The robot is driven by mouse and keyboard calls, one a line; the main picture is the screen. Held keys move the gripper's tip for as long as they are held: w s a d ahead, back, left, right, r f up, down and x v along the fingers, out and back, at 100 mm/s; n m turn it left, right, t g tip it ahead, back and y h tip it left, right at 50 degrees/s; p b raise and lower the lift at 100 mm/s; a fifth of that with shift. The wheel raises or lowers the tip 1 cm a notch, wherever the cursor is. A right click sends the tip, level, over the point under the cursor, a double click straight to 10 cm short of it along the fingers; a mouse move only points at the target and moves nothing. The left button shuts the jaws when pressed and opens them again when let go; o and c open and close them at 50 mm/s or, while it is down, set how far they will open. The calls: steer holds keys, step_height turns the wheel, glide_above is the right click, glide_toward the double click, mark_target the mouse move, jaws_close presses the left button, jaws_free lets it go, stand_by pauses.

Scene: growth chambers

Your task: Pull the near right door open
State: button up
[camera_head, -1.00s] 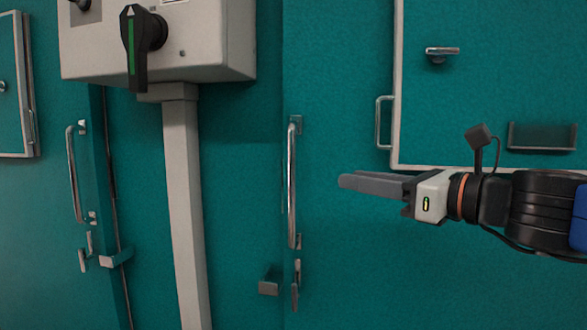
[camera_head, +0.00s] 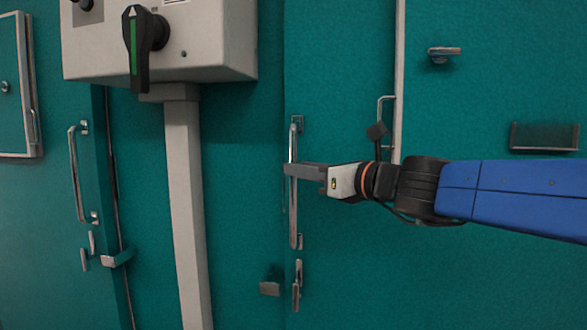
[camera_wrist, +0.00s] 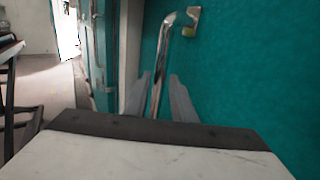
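The near right door (camera_head: 350,265) is a teal panel that looks closed. Its handle (camera_head: 294,215) is a vertical shiny metal bar near the door's left edge. My gripper (camera_head: 288,170) reaches in from the right at the handle's middle height. In the wrist view the handle (camera_wrist: 160,75) runs between the two fingers of my gripper (camera_wrist: 160,102). The fingers are spread, with a gap visible on both sides of the bar. In the head view the fingers hide a short part of the bar.
A grey control box (camera_head: 215,45) with a black and green rotary switch sits on a grey post (camera_head: 185,210) left of the handle. A small latch (camera_head: 297,285) is below the handle. Another door handle (camera_head: 75,175) is at the far left.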

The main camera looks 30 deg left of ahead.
steer(key=shift+x, duration=1.5)
jaws_close()
